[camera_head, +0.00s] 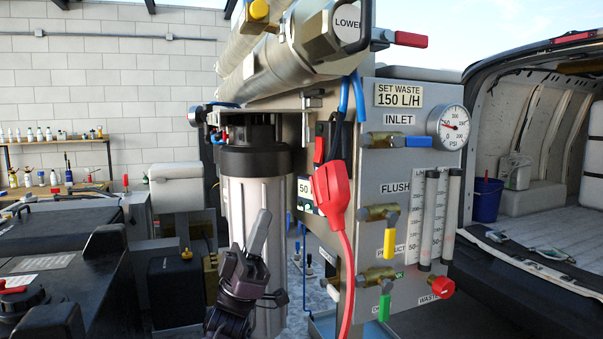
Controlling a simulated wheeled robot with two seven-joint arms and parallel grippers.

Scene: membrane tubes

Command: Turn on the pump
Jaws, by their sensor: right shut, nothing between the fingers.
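A small red switch (319,149) sits on a dark box on the left side of the grey control panel (385,255). It may be the pump's switch, but no label shows that. A red plug (332,192) with a red cable hangs just below it, in front of the panel edge. The pump itself is not clearly seen. My right gripper (260,229) is shut and empty. It points up in front of the silver filter housing (232,195), to the left of and below the switch. My left gripper is not in view.
The panel carries a blue inlet valve (418,141), a yellow valve (390,242), a green valve (385,305), a gauge (449,127) and flow tubes (423,215). Large membrane tubes (265,70) lie above. A van (535,140) stands open at the right.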

